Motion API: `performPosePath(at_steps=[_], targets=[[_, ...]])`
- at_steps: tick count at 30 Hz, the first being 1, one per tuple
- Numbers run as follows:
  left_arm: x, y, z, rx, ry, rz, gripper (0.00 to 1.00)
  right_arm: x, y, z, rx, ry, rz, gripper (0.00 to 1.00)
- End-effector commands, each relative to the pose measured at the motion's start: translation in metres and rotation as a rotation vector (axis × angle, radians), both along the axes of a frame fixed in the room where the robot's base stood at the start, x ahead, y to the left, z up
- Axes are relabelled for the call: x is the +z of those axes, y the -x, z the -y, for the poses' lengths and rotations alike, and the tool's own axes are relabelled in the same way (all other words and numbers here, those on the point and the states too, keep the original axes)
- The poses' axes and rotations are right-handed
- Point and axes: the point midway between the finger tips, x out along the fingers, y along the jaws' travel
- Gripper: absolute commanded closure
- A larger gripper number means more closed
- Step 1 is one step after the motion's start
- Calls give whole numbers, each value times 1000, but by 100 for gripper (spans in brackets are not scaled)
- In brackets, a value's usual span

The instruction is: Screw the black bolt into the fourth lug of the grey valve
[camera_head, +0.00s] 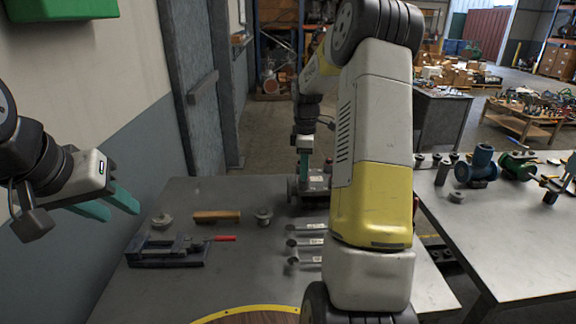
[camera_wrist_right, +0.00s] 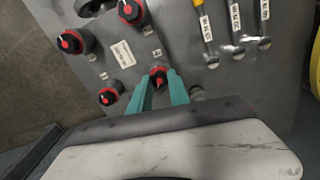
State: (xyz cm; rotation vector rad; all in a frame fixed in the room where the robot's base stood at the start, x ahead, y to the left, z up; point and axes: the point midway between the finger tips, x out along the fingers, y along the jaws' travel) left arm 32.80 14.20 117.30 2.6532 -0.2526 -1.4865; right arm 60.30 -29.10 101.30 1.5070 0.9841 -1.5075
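The grey valve (camera_head: 318,182) stands at the back of the near table, partly hidden by my right arm. In the right wrist view its grey body (camera_wrist_right: 95,72) shows from above, with several red-ringed lugs holding black tops and a white label. My right gripper (camera_wrist_right: 162,76) points at one of these lugs, its teal fingers on both sides of the black bolt (camera_wrist_right: 157,72) with no clear gap. The bolt sits at the red ring; its depth is hidden. In the head view the right gripper (camera_head: 304,164) reaches down at the valve. My left gripper (camera_head: 122,206) is open and empty, left of the table.
A dark vise (camera_head: 168,252) with a red handle, a wooden block (camera_head: 216,216) and small metal parts lie on the table's left. Several labelled tools (camera_head: 305,242) lie in front of the valve. A second table (camera_head: 500,230) at right carries blue and green valves.

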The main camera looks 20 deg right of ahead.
Motion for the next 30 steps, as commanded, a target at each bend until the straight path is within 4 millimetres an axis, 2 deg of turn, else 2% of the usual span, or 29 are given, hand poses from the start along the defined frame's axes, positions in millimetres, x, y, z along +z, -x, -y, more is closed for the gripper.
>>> performPosePath(at_steps=[1,3,10,13,30], targets=[[0,0,0,0,0,0,64,0,0,0,0,0,0,89],[0,0,0,0,0,0,64,0,0,0,-1,0,0,100],[0,0,0,0,0,0,64,0,0,0,-7,0,0,100],[0,0,0,0,0,0,64,0,0,-1,-82,0,0,100],[0,0,0,0,0,0,64,-1,0,-1,-1052,1,0,100]])
